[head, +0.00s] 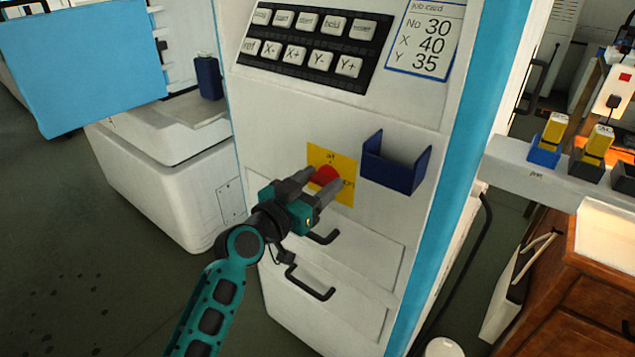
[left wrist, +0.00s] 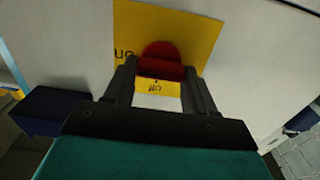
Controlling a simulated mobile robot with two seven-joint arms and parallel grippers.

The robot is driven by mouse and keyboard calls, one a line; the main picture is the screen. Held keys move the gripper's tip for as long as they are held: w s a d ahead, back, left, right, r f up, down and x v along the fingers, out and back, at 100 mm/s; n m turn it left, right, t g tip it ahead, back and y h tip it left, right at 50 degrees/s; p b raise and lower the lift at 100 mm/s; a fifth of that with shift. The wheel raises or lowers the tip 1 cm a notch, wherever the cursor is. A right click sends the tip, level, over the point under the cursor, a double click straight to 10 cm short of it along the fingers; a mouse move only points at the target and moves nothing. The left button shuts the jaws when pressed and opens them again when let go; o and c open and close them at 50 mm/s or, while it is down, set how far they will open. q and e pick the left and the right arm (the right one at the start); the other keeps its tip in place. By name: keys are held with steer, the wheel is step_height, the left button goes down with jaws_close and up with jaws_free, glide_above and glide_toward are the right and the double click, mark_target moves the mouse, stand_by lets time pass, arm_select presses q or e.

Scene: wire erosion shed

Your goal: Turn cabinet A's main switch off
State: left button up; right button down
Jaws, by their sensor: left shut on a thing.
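Cabinet A's main switch is a red knob (head: 325,174) on a yellow plate (head: 345,163) on the white cabinet front. The plate has an "off" mark at its top and an "on" mark at its right in the head view. My left gripper (head: 321,180) is at the plate, its fingers shut on the red knob. The left wrist view shows the red knob (left wrist: 162,60) between the two fingers (left wrist: 160,82), with "off" readable upside down between them and "on" to the left. I cannot tell clearly which mark the knob points to. My right gripper is not in view.
A blue open holder (head: 395,168) sticks out just right of the plate. Drawer handles (head: 310,284) project below it. A key panel (head: 312,42) and a job card (head: 427,38) are above. A shelf (head: 530,172) with yellow-topped items stands at right.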

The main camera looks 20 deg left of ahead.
arm_select(q)
steer(key=c, duration=0.4)
steer(key=shift+o, duration=0.2)
